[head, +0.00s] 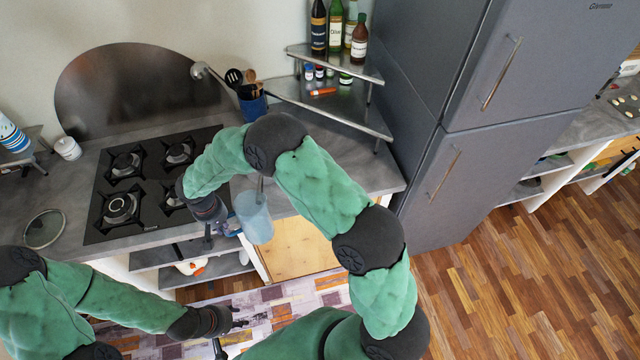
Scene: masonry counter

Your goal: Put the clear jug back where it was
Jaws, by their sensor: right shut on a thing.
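The clear jug (254,218) is translucent and bluish. It hangs in front of the counter's front edge, right of the stove, above the floor-level mat. My right gripper (230,229) is shut on its left side; the exact contact is small and partly hidden.
A black gas stove (110,225) is set in the grey counter (75,185). A glass lid (44,229) lies left of it. A blue utensil holder (252,106) and a corner shelf with bottles (320,60) stand at the back. A grey fridge (440,140) blocks the right.

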